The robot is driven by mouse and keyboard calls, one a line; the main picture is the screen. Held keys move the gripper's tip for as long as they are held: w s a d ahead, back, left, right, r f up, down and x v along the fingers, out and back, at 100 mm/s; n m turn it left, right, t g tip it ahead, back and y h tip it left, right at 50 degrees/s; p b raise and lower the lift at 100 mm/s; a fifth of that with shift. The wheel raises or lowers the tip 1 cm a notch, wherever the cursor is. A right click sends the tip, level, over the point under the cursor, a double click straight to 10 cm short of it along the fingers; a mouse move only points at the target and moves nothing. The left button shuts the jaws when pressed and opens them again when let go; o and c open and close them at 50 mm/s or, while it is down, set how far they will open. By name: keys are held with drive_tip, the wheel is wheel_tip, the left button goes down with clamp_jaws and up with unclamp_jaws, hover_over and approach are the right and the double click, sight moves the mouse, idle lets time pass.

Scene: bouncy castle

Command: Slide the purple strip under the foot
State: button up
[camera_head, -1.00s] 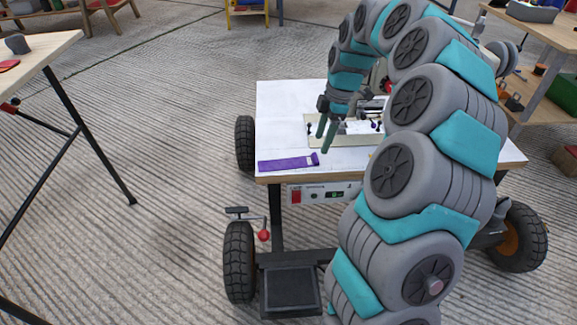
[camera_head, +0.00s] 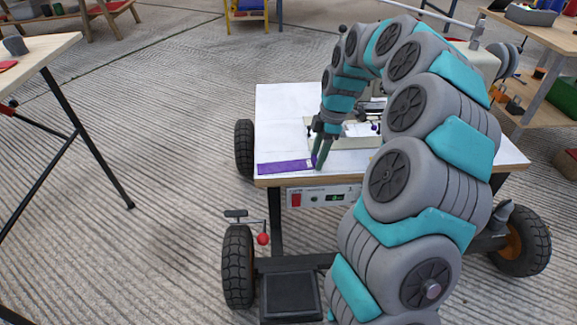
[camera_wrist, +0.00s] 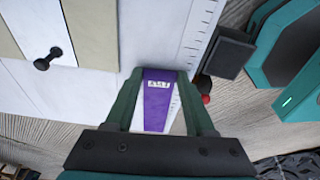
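The purple strip (camera_head: 283,167) lies flat along the front left of the white tabletop, with a pale label at its right end. My gripper (camera_head: 318,166) points down at that right end. In the wrist view the labelled end of the strip (camera_wrist: 158,100) lies between the two fingers of my gripper (camera_wrist: 161,85), which are open with a gap beside the strip. The cream sewing machine (camera_head: 487,62) stands right and behind, partly covered by my arm. Its foot cannot be made out clearly behind my gripper and arm.
A cream bed plate (camera_head: 352,142) with small dark knobs lies just behind my gripper. The white tabletop (camera_head: 280,110) is clear at the back left. Another table (camera_head: 40,46) stands apart at the left.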

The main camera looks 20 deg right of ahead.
drive_tip(key=shift+c, duration=1.1)
drive_tip(key=shift+r, duration=0.15)
drive_tip(key=shift+p+v, duration=0.4)
drive_tip(key=shift+v, duration=0.55)
drive_tip(key=shift+a+r, duration=0.1)
drive_tip(key=shift+a, duration=0.15)
drive_tip(key=shift+a+p+v, duration=0.2)
drive_tip(key=shift+p+v, duration=0.2)
drive_tip(key=shift+v, duration=0.55)
drive_tip(key=shift+a+p+v, duration=0.2)
drive_tip(key=shift+p+v, duration=0.2)
drive_tip(key=shift+v, duration=0.55)
drive_tip(key=shift+w+r, duration=0.1)
